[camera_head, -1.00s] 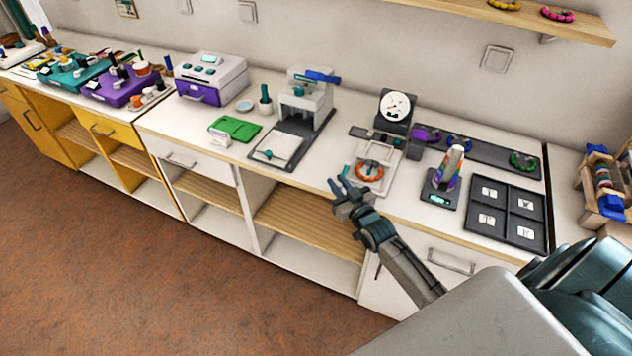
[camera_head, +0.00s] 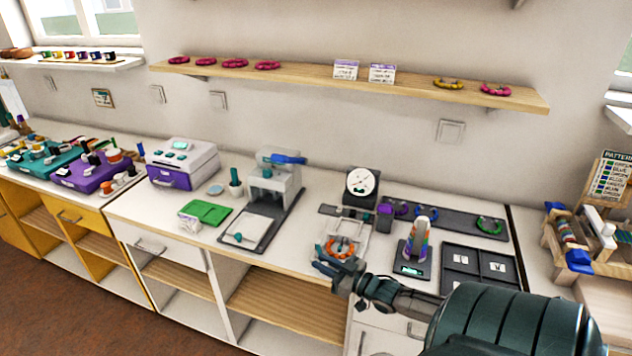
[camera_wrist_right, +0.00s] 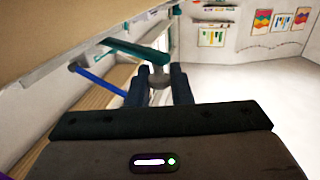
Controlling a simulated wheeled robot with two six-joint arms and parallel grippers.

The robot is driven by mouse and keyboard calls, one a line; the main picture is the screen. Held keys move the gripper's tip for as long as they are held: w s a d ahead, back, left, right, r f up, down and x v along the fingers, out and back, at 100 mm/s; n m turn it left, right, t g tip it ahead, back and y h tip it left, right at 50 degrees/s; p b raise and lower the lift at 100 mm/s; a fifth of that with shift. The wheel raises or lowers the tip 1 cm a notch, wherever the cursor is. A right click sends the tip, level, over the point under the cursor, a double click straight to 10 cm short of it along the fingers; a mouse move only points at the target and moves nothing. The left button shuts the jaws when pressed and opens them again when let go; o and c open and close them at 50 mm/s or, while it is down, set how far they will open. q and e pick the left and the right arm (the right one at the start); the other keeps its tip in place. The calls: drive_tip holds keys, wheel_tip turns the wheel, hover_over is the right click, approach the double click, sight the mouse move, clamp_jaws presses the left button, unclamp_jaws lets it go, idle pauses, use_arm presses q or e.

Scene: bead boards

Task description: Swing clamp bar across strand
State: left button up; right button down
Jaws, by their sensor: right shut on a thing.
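My right gripper (camera_head: 340,279) is at the counter's front edge, beside a white fixture plate (camera_head: 349,243) with an orange bead strand (camera_head: 341,249) on it and a round dial gauge (camera_head: 361,181) behind it. In the right wrist view, my right gripper (camera_wrist_right: 159,83) is shut on a grey rounded knob (camera_wrist_right: 158,77) at the end of a teal bar (camera_wrist_right: 136,53), which looks like the clamp bar. The fingers hide part of the knob. A blue rod (camera_wrist_right: 98,80) lies below the bar. In the head view the gripper hides the bar's outer end. My left gripper is not in view.
A scale with a colourful striped cone (camera_head: 420,238) and a dark compartment tray (camera_head: 478,271) stand right of the fixture. A grey press (camera_head: 274,185) stands left of it. A dark strip (camera_head: 460,221) with bead rings lies behind. Open floor lies in front of the counter.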

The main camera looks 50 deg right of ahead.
drive_tip(key=shift+f, duration=0.1)
drive_tip(key=c, duration=1.4)
unclamp_jaws()
drive_tip(key=shift+s, duration=0.1)
drive_tip(key=s+d+p, duration=0.1)
drive_tip(key=s, duration=0.9)
drive_tip(key=shift+s+d, duration=0.2)
drive_tip(key=shift+s, duration=0.1)
